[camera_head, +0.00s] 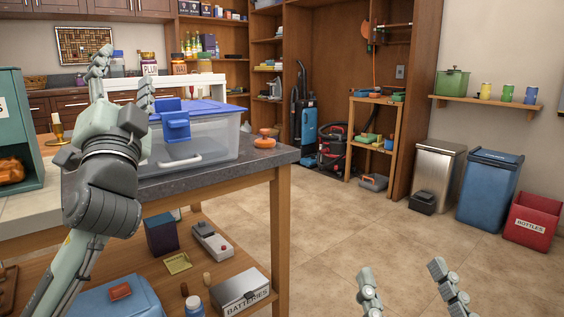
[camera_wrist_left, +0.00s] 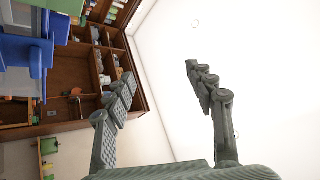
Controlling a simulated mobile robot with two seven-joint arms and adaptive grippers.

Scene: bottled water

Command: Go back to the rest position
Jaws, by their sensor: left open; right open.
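My left gripper (camera_head: 122,82) is raised over the left part of the counter, its fingers pointing up, open and empty. In the left wrist view its two fingers (camera_wrist_left: 163,90) stand apart with nothing between them, against the ceiling and shelving. My right gripper (camera_head: 414,285) shows only as two separated fingertips at the bottom edge of the head view, over the floor. It is open and nothing is seen between the fingers. The rest of the right arm is out of view.
A clear bin with a blue lid (camera_head: 205,150) stands on the counter (camera_head: 262,158), just right of my left gripper. A teal cabinet (camera_head: 18,110) is at far left. A lower shelf holds a batteries box (camera_head: 240,290).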

